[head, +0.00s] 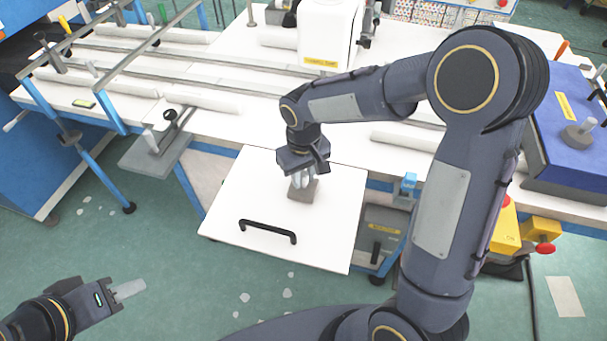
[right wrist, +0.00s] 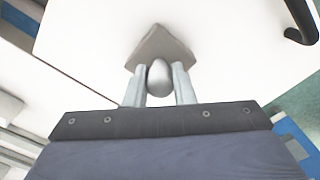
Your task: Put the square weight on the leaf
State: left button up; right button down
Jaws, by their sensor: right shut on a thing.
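The square weight (head: 303,193) is a grey-brown block with a rounded metal knob on top. It is at the white leaf (head: 325,220), the flat panel with a black handle that juts out from the table's front. My right gripper (head: 302,178) is above the weight, shut on its knob. In the right wrist view the knob sits between the two fingers and the weight's base (right wrist: 162,47) shows beyond them. I cannot tell whether the base touches the leaf. My left gripper (head: 130,290) is low at the left over the floor, away from the leaf; its finger opening is unclear.
The black handle (head: 267,231) stands up near the leaf's front edge. The white sewing machine (head: 328,35) stands behind on the long white table. A blue case (head: 570,140) with a round weight (head: 579,133) on it is at the right. Most of the leaf around the weight is clear.

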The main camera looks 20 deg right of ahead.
aim_at(304, 174)
jog(key=shift+f, duration=0.1)
jog(key=shift+f, duration=0.15)
jog(key=c, duration=1.2)
grip_release()
notch_tip(304, 174, up, 12)
jog(key=r, duration=0.1)
jog(key=s+d+f+m+t+y, duration=0.1)
jog(key=s+d+m+t+y, duration=0.1)
jog(key=s, duration=0.8)
jog(key=s+d+m+t+y, duration=0.1)
jog(key=s+d+m+t, duration=0.1)
jog(key=s, duration=0.8)
jog(key=shift+s+d+f+t+y, duration=0.25)
jog(key=shift+d+f+t+y, duration=0.2)
jog(key=shift+t, duration=0.35)
